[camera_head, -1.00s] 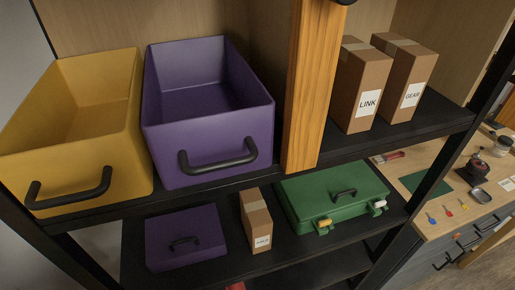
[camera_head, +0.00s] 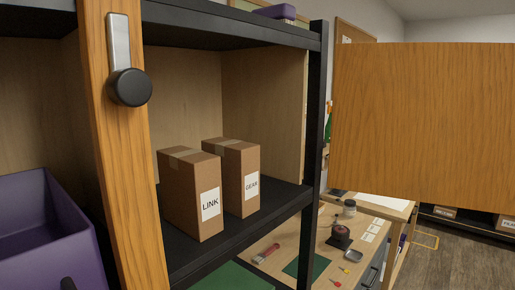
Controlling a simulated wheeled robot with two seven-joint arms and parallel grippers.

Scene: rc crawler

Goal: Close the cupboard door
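The cupboard door (camera_head: 425,125) is a plain wooden panel at the right of the head view. It stands open, swung out beyond the black upright (camera_head: 317,110) at the right side of the cupboard. The open compartment shows a pale wooden back and side wall (camera_head: 262,85). A wooden post (camera_head: 122,190) stands at the left of the opening, with a metal strip (camera_head: 118,40) and a round black knob (camera_head: 131,87) on it.
Boxes marked LINK (camera_head: 192,198) and GEAR (camera_head: 236,178) stand on the black shelf (camera_head: 272,205) inside the opening. A purple bin (camera_head: 40,235) is at lower left. A workbench (camera_head: 290,243) with small tools is below and behind the door. Floor shows at right.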

